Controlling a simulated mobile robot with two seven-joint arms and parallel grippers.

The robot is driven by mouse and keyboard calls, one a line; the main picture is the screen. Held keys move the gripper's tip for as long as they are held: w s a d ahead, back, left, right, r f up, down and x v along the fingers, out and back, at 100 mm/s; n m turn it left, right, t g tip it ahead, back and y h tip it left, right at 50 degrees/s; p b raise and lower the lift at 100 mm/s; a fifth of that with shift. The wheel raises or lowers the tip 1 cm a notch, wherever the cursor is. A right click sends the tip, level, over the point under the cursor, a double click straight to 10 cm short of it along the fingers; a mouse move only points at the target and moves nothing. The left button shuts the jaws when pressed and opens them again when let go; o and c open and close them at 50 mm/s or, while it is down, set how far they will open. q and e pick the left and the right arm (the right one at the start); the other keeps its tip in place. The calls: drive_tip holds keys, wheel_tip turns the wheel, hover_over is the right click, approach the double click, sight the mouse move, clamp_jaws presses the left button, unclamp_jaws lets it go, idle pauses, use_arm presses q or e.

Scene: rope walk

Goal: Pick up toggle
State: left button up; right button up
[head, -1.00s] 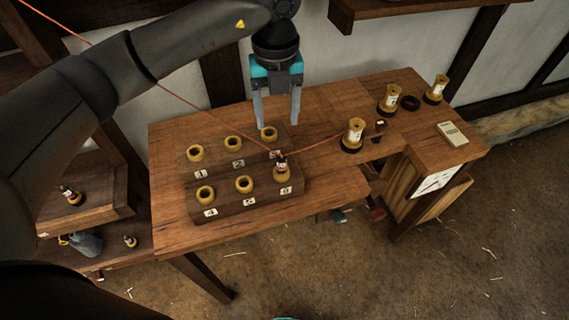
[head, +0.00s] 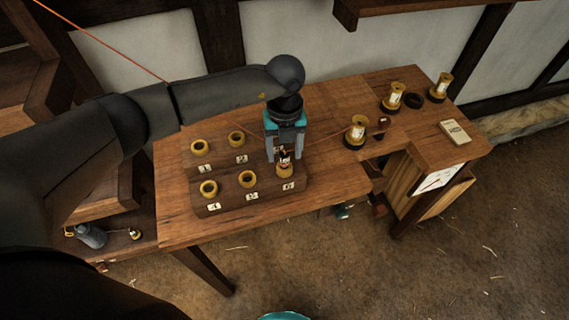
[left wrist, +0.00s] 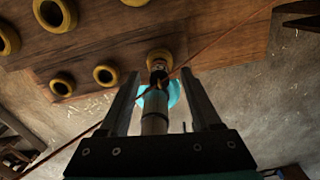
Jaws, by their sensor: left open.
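The toggle (head: 284,154), a small dark-topped piece, stands upright in the brass ring by label 6 on the stepped wooden block (head: 222,208). My left gripper (head: 284,159) is over it, pointing down, fingers open on either side of the toggle. In the left wrist view the toggle (left wrist: 158,75) shows between the spread fingertips, with the brass ring (left wrist: 158,56) beyond it. I cannot tell whether a finger touches it. An orange cord (head: 318,138) runs from near the toggle toward a spool.
Other brass rings, such as the one by label 5 (head: 247,179), look empty. Brass spools (head: 356,131), a dark ring (head: 411,101) and a pale booklet (head: 454,133) are on the table's right. An orange line (head: 100,40) crosses the upper left.

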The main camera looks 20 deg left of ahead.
use_arm(q)
drive_tip(key=shift+f, duration=0.5)
clamp_jaws()
idle(1.1)
